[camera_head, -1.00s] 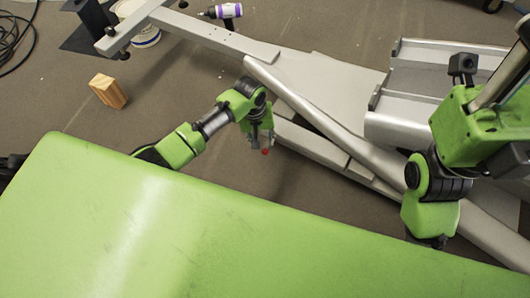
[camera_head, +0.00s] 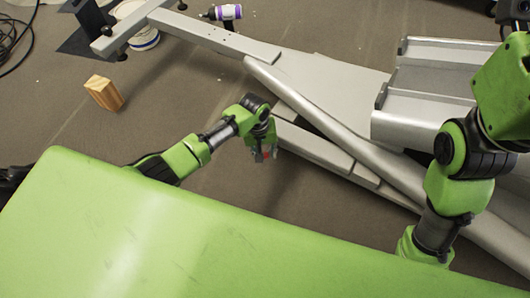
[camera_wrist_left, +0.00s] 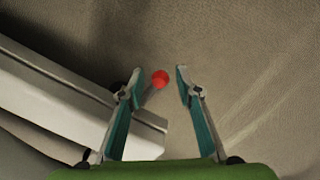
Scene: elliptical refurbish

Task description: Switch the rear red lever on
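The lever's shaft is mostly hidden. My right arm is at the right of the head view, its gripper out of sight.
The long grey frame and its tube (camera_head: 330,122) run diagonally beside my left gripper. Floor left of the gripper is clear.

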